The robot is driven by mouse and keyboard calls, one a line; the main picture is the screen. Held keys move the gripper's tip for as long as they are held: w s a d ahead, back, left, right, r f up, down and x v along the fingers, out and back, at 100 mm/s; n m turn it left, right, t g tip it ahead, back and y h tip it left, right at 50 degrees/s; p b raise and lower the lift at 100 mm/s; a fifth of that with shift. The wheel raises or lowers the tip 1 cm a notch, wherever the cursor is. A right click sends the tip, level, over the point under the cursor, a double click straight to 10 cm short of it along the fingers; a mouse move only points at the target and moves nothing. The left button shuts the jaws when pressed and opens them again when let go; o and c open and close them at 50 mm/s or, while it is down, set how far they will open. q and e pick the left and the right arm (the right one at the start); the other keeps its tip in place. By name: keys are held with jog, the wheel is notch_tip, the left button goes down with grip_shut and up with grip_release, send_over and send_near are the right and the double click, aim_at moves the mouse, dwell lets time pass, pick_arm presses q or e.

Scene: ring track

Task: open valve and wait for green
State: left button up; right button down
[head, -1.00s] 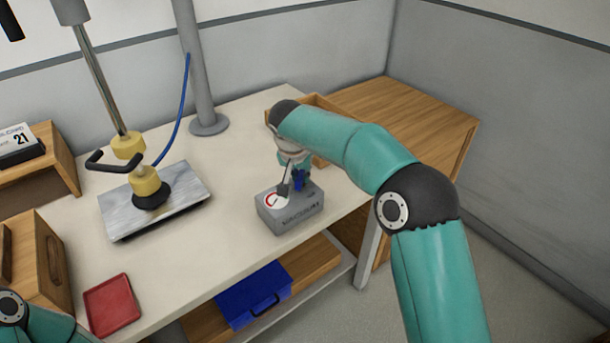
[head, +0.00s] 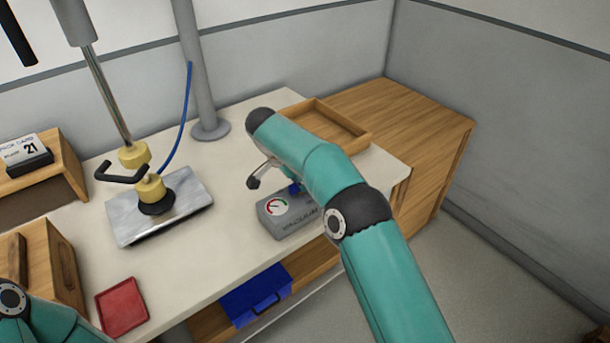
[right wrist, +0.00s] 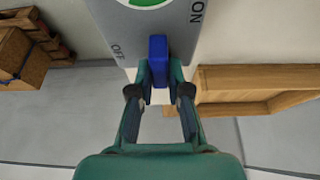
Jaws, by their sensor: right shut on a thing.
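A grey vacuum box (head: 292,220) stands on the pale bench, with a round white gauge (head: 276,207) that has a green and a red arc. The needle's exact reading is too small to tell. A blue valve handle (right wrist: 158,62) sits on the box between the words OFF and ON in the right wrist view. My right gripper (right wrist: 159,76) is shut on this handle, one finger on each side. In the head view my right gripper (head: 284,180) is mostly hidden by its arm, and only a bit of the blue handle shows. My left gripper is out of view.
A metal plate (head: 188,219) with a suction cup (head: 156,204) on it lies left of the box. A red tray (head: 122,306) lies in front, a blue case (head: 256,294) on the lower shelf. An empty wooden tray (head: 345,139) stands behind the box.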

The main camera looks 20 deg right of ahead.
jog(key=shift+w+a+r, duration=0.15)
jog(key=shift+a, duration=0.2)
jog(key=c, duration=1.1)
grip_release()
jog(key=shift+d, duration=0.1)
jog(key=v, duration=0.7)
jog(key=shift+r, duration=0.1)
